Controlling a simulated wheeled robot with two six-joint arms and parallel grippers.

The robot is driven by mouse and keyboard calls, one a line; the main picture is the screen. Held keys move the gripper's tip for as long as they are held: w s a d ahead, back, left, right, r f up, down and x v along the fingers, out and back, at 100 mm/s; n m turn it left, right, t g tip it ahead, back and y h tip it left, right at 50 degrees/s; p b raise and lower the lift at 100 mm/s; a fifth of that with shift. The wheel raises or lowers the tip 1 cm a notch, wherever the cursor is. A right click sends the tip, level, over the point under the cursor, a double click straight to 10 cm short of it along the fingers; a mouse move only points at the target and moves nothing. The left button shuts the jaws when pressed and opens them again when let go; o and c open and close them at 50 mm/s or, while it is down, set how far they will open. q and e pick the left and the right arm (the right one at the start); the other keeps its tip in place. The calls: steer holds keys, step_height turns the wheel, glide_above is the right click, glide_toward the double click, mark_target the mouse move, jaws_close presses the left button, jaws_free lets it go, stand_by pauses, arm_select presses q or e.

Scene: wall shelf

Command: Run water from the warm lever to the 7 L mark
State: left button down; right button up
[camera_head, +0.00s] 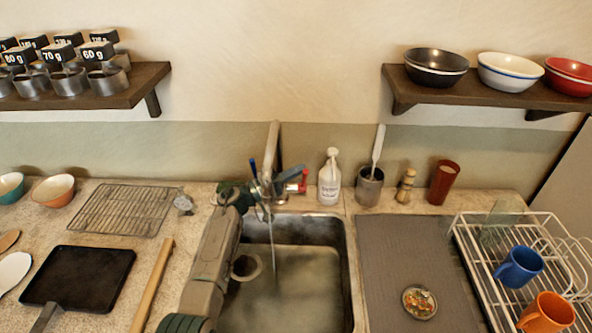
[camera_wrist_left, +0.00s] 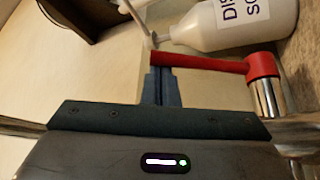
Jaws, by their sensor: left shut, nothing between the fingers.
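The tap (camera_head: 273,150) stands behind the sink (camera_head: 338,225), and a thin stream of water (camera_head: 272,245) falls from it. Cloudy water (camera_head: 300,285) shows in the basin; I cannot make out a 7 L mark. The red lever (camera_head: 297,184) is on the tap's right side, and it also shows in the left wrist view (camera_wrist_left: 205,62). A blue lever (camera_head: 253,168) is on the left. My left gripper (camera_head: 292,173) is shut and empty, its fingertips at the red lever's free end; I cannot tell whether they touch. My right gripper is out of view.
A soap bottle (camera_head: 329,180) and a grey crock (camera_head: 369,188) stand right of the tap, close to the gripper. A grey mat (camera_head: 400,260) and a white dish rack (camera_head: 480,265) lie to the right. Shelves (camera_head: 495,97) hang above.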

arm_select(q)
steer(key=s+f+m+h, duration=0.1)
steer(key=m, duration=0.1)
steer(key=s+f+m+g+h+b, duration=0.1)
steer(key=s+m, duration=0.1)
steer(key=s+f+m+h, duration=0.1)
steer(key=m, duration=0.1)
steer(key=shift+s+f+g+b, duration=0.15)
steer(key=shift+s+g+b, duration=0.1)
steer(key=shift+g+b, duration=0.15)
steer(key=shift+f, duration=0.1)
stand_by(0.3)
steer(key=s+r+p, duration=0.2)
steer(key=s+p, duration=0.5)
steer(key=s, duration=0.1)
steer(key=s+r+p, duration=0.3)
steer(key=s+p, duration=0.3)
steer(key=s, duration=0.2)
steer(key=shift+d+p, duration=0.35)
steer(key=shift+p, duration=0.05)
